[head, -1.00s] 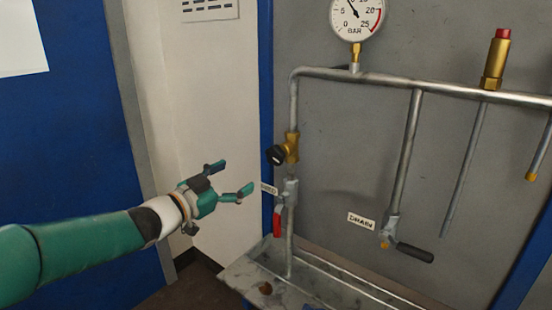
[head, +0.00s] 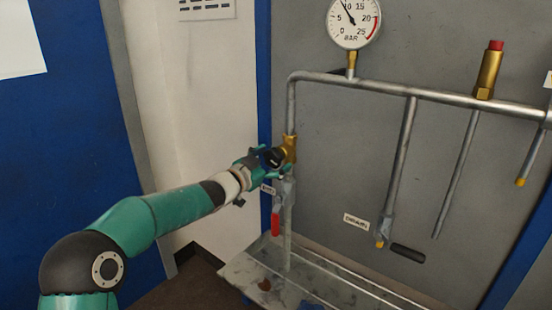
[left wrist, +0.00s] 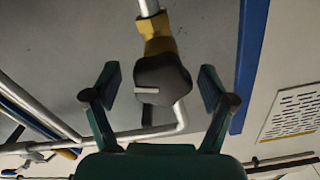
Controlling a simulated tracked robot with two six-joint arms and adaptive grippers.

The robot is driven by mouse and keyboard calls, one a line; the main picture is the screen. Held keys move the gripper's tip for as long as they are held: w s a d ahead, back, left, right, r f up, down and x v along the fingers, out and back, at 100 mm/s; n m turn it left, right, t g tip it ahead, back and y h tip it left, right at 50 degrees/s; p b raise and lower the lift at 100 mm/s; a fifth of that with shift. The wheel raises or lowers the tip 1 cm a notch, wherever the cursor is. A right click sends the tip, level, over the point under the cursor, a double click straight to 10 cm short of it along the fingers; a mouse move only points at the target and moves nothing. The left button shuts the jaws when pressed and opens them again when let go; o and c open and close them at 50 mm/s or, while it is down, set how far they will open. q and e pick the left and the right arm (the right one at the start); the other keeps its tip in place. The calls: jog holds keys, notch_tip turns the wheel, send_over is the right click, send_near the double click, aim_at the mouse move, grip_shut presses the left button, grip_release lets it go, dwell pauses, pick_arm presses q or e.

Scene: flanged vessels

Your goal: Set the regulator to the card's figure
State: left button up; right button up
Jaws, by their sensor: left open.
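The regulator is a brass body (head: 290,147) with a black knob (head: 272,158) on the left vertical pipe. In the left wrist view the black knob (left wrist: 162,78) shows a pale pointer line, with the brass body (left wrist: 158,38) behind it. My left gripper (head: 268,160) is at the knob; in the wrist view its open fingers (left wrist: 155,85) stand on either side of the knob, with gaps showing. The pressure gauge (head: 354,20) is above, its needle pointing up and left, between 5 and 10 bar. A printed card (head: 207,8) is on the white wall, its text unreadable. My right gripper is not in view.
A red-handled valve (head: 276,222) hangs just below the regulator. A drain valve with a dark lever (head: 407,253) and a red-topped brass fitting (head: 489,70) are to the right. A metal tray (head: 240,272) lies below the pipes.

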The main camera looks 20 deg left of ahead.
pick_arm(q)
jog(key=c, duration=1.2)
jog(key=shift+o, duration=0.2)
jog(key=shift+f+m+b, duration=0.15)
jog(key=shift+m+b, duration=0.35)
jog(key=shift+m, duration=0.7)
jog(key=o, duration=1.2)
jog(key=shift+d, duration=0.1)
jog(key=shift+c, duration=0.2)
